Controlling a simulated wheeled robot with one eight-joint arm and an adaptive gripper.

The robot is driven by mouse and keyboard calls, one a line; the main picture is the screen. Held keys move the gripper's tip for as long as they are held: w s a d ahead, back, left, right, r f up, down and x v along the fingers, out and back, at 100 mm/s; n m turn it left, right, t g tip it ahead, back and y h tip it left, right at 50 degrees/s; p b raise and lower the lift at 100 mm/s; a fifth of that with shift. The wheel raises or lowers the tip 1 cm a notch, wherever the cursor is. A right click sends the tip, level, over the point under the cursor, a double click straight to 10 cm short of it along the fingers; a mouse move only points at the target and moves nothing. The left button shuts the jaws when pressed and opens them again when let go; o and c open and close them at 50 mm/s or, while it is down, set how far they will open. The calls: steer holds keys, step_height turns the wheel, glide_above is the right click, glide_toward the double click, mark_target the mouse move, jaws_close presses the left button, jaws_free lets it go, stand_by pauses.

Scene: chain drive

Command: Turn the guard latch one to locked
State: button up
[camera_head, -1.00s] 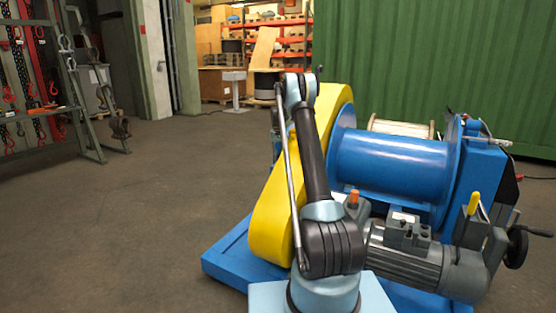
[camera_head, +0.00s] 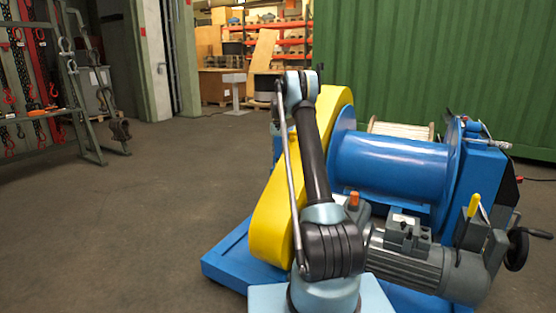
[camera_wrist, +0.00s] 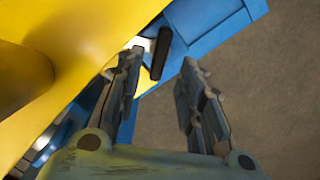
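The yellow chain guard (camera_head: 268,205) stands on the blue base in the head view, partly hidden by my arm. It fills the upper left of the wrist view (camera_wrist: 90,30). A short black lever (camera_wrist: 160,53), which looks like a guard latch, sits beside the guard's edge in the wrist view. My gripper (camera_wrist: 162,60) is open, with one finger on each side of the lever as seen from the wrist. I cannot tell whether either finger touches it. The lever and my gripper are hidden in the head view.
A blue drum (camera_head: 390,167) and a grey motor (camera_head: 405,268) stand right of the guard. The blue base (camera_head: 228,262) sticks out at the lower left. The floor (camera_head: 130,220) on the left is clear up to a chain rack (camera_head: 85,110).

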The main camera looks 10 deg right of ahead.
mark_target(278, 159)
step_height(278, 159, up, 7)
steer(key=shift+f, duration=0.15)
stand_by(0.4)
